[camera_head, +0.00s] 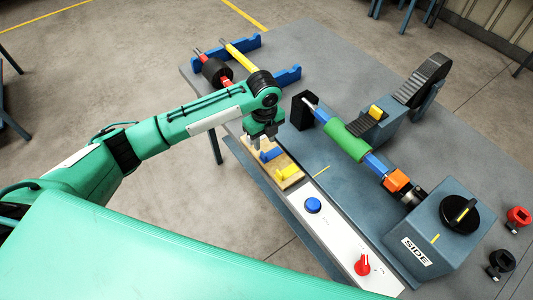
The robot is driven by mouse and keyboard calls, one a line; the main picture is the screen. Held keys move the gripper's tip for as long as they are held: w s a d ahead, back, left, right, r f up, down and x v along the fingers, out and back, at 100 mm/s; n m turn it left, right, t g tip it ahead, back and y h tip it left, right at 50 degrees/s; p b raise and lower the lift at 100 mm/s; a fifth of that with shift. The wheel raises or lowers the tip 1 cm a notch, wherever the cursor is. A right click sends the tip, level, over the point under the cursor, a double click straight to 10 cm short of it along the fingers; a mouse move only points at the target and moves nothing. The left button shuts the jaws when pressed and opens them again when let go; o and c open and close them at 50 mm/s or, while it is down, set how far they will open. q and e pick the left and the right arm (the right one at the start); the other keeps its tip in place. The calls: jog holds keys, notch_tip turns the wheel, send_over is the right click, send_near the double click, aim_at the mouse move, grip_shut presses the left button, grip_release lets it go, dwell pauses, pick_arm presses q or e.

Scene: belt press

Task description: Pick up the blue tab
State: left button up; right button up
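The blue tab (271,154) lies on a small wooden board (289,183), above a yellow tab (288,172) on the same board. My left gripper (257,142) points down at the upper end of the board, just up and left of the blue tab. Its fingers are small and dark here, and the gap between them is hard to make out. The blue tab appears free of the fingers, though I cannot tell the exact distance. My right gripper is not in view.
A white panel carries a blue button (313,205) and a red knob (362,264). A green roller (347,141) on a blue shaft lies to the right, near a grey box (432,235) marked SIDE. Blue racks (288,76) holding rods stand behind my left arm.

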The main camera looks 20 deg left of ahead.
aim_at(274, 153)
pick_arm(q)
jog(key=shift+f, duration=0.9)
jog(key=f+p, duration=0.1)
jog(key=f, duration=0.1)
jog(key=f+p, duration=0.1)
jog(key=f, duration=0.1)
jog(key=shift+w+a+f, duration=0.1)
jog(key=shift+a+f, duration=0.1)
jog(key=shift+f, duration=0.5)
grip_shut()
